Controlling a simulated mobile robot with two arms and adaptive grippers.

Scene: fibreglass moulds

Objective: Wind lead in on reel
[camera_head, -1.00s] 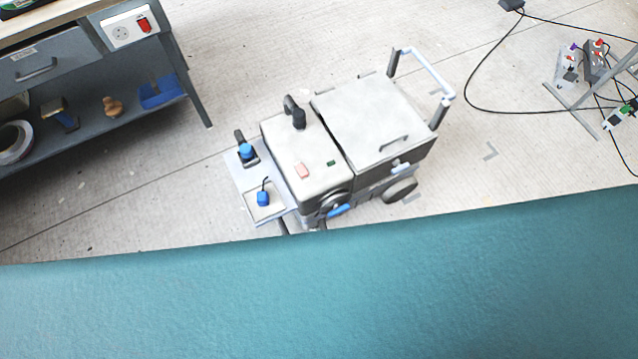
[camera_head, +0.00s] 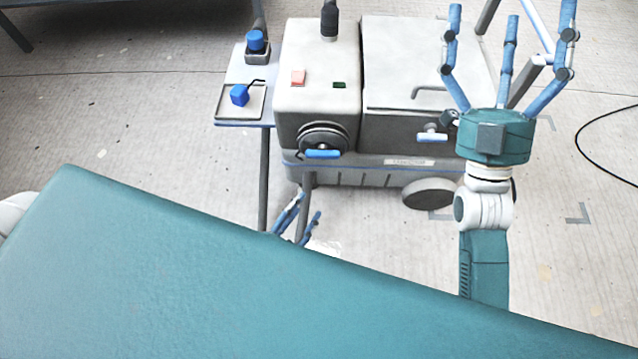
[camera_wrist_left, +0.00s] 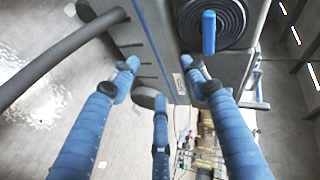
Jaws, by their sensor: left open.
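The reel (camera_head: 325,137) is a dark round drum on the front of the grey machine, with a blue crank handle (camera_head: 322,154) at its lower edge. In the left wrist view the reel's grooved face (camera_wrist_left: 232,16) and its blue handle (camera_wrist_left: 209,32) are close, at the top. My left gripper (camera_head: 297,214) is below the reel, partly hidden behind my teal body; its blue fingers (camera_wrist_left: 160,85) are spread, empty and apart from the handle. My right gripper (camera_head: 511,40) is open and empty, over the machine's right side in the head view.
The machine (camera_head: 415,62) stands on wheels and has a push handle. A side shelf (camera_head: 232,112) at its left carries two blue-topped items, with a thin leg beneath. A black cable (camera_head: 600,150) lies on the floor at the right. Floor is free at the left.

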